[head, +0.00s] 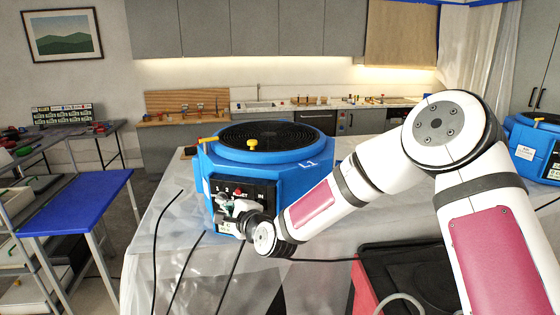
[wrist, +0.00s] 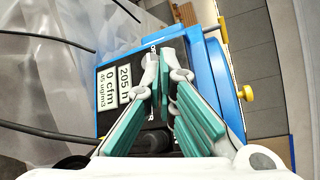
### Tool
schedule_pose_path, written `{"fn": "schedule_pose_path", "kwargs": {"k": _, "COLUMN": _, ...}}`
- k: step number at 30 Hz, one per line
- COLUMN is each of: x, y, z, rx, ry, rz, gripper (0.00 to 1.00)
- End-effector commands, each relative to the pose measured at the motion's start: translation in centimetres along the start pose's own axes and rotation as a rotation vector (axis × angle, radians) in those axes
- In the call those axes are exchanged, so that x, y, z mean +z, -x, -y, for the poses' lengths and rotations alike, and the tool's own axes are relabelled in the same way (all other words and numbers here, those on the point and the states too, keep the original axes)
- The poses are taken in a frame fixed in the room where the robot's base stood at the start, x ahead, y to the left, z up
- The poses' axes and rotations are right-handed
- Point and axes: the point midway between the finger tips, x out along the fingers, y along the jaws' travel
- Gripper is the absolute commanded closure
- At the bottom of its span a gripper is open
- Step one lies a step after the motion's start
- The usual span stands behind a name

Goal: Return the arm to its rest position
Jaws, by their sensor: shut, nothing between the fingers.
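My white arm (head: 335,200) reaches from the right of the head view down to the front of a blue machine marked L1 (head: 283,185). My gripper (head: 224,203) is in front of the machine's black control panel (head: 262,190), which has numbers and a red button. In the wrist view, the teal-padded fingers of my gripper (wrist: 161,62) come together with nothing between them. The panel's display (wrist: 124,84) reads 205 h and 0 cfm beside them. Whether the fingertips touch the panel cannot be told. The gripper hides part of the panel.
The machine stands on a plastic-covered table (head: 160,235) with black cables. A red and black case (head: 400,270) lies at the front, below my arm. Another blue machine (head: 530,140) is at the right. A blue-topped side table (head: 75,203) stands at the left.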

Motion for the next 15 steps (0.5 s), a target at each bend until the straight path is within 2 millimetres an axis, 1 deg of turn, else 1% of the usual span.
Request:
{"fn": "schedule_pose_path", "kwargs": {"k": 1, "x": -0.1, "y": 0.9, "z": 0.8, "rx": 0.035, "ry": 0.100, "rz": -0.006, "gripper": 1.00}}
{"fn": "schedule_pose_path", "kwargs": {"k": 5, "x": -1.1, "y": 3.6, "z": 1.8, "rx": 0.152, "ry": 0.351, "rz": -0.034, "gripper": 1.00}}
{"fn": "schedule_pose_path", "kwargs": {"k": 8, "x": -2.1, "y": 6.2, "z": 2.7, "rx": 0.242, "ry": 0.527, "rz": -0.061, "gripper": 1.00}}
{"fn": "schedule_pose_path", "kwargs": {"k": 11, "x": -3.4, "y": 9.2, "z": 3.8, "rx": 0.333, "ry": 0.689, "rz": -0.091, "gripper": 1.00}}
{"fn": "schedule_pose_path", "kwargs": {"k": 14, "x": -4.7, "y": 12.7, "z": 5.1, "rx": 0.425, "ry": 0.835, "rz": -0.123, "gripper": 1.00}}
{"fn": "schedule_pose_path", "kwargs": {"k": 15, "x": -5.2, "y": 14.2, "z": 5.6, "rx": 0.462, "ry": 0.887, "rz": -0.136, "gripper": 1.00}}
